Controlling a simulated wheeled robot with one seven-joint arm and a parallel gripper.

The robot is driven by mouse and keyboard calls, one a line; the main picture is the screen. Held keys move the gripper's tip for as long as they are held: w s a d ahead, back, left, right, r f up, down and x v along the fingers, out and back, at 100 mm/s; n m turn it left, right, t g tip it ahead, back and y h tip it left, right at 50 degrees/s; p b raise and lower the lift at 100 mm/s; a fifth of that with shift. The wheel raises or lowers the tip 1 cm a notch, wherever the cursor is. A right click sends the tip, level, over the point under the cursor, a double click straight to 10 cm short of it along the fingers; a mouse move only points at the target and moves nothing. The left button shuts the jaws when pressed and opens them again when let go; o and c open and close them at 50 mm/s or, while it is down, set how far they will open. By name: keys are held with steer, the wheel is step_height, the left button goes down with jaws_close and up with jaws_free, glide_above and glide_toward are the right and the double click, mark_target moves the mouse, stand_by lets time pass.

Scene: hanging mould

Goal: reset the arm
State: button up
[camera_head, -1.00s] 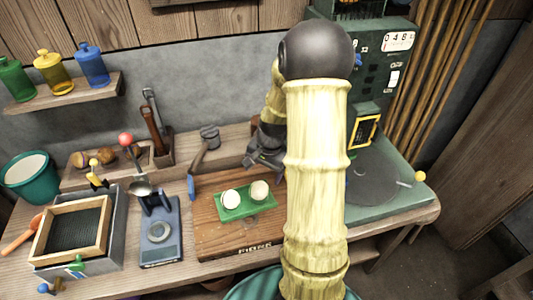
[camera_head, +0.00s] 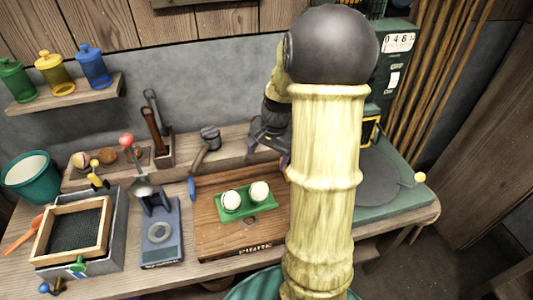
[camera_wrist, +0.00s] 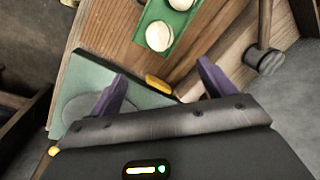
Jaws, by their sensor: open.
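My gripper (camera_wrist: 160,92) is open, with its two purple fingers apart and nothing held between them in the wrist view. In the head view my gripper (camera_head: 270,145) is a dark shape above the back right part of the wooden board (camera_head: 215,236), partly hidden by my arm. The green tray (camera_head: 247,214) with two pale round pieces lies on the board, in front of and to the left of my gripper. The tray (camera_wrist: 141,32) also shows at the top of the wrist view, apart from the fingers.
A green machine (camera_head: 400,205) stands at the right, partly behind my arm. A hammer (camera_head: 205,143) leans behind the board.

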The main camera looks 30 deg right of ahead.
steer(key=s+a+r+n+p, duration=0.3)
steer(key=s+a+n, duration=0.2)
steer(key=a, duration=0.2)
steer(key=s+a+r+n+t+h+p, duration=0.1)
steer(key=s+a+r+n+p, duration=0.2)
steer(key=a, duration=0.5)
steer(key=s+r+n, duration=0.1)
steer(key=s+n, duration=0.1)
steer(key=n, duration=0.1)
steer(key=shift+s+a+r+p, duration=0.2)
steer(key=shift+p, duration=0.1)
